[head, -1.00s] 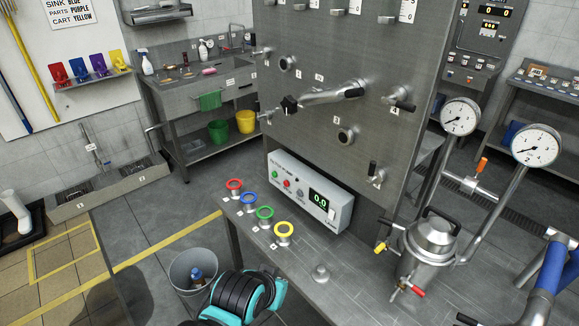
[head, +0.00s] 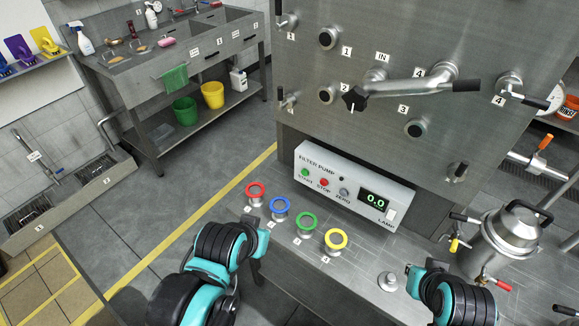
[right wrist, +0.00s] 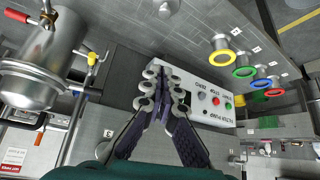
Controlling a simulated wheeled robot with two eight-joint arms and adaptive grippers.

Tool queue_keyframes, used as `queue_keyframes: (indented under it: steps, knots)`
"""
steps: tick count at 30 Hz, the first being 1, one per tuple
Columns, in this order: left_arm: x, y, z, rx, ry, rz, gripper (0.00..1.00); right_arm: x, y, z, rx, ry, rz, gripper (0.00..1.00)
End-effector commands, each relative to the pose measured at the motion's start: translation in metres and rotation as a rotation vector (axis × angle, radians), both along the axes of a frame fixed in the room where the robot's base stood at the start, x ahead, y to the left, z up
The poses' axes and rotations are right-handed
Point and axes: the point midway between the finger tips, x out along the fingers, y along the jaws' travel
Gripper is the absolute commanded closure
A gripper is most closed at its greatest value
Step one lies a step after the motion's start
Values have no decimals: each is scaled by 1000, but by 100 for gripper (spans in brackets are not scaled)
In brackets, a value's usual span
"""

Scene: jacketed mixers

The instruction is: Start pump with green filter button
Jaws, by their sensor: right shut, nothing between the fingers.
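The filter pump box (head: 352,190) is a pale panel on the bench under the steel wall. Its green START button (head: 305,172) is at the left end, followed by a red STOP button (head: 324,182), a grey ZERO button (head: 344,192) and a display reading 0.0. In the right wrist view the green button (right wrist: 228,105) is right of my right gripper (right wrist: 164,76), which is shut and empty; its fingers overlap the display end of the box. In the head view only my arms show at the bottom; my left gripper cannot be made out.
Red, blue, green (head: 307,221) and yellow (head: 336,239) rings stand on the bench before the box. A steel pot (head: 509,239) stands at the right. Valve handles (head: 420,88) stick out from the wall. A sink (head: 190,50) is at the back left.

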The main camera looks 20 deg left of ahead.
Motion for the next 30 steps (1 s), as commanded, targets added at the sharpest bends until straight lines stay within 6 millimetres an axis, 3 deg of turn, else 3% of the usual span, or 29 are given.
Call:
queue_keyframes:
  steps: [11, 14, 17, 20, 23, 27, 30]
  knots:
    - [0, 0, -1, 0, 0, 0, 100, 3, 1, 0, -16, -2, 22, 100]
    - [0, 0, -4, 0, 0, 0, 100, 17, 8, 0, -94, -16, 126, 100]
    - [0, 0, -11, 0, 0, 0, 100, 47, 24, 0, -262, -43, 344, 100]
    - [0, 0, -20, 0, 0, 0, 100, 88, 54, -3, -508, -89, 646, 100]
    - [0, 0, -28, 0, 0, 0, 100, 129, 97, -13, -792, -146, 971, 100]
    - [0, 0, -40, 0, 0, 0, 100, 175, 174, -35, -1213, -237, 1395, 100]
    - [0, 0, -47, 0, 0, 0, 100, 195, 234, -57, -1525, -303, 1656, 100]
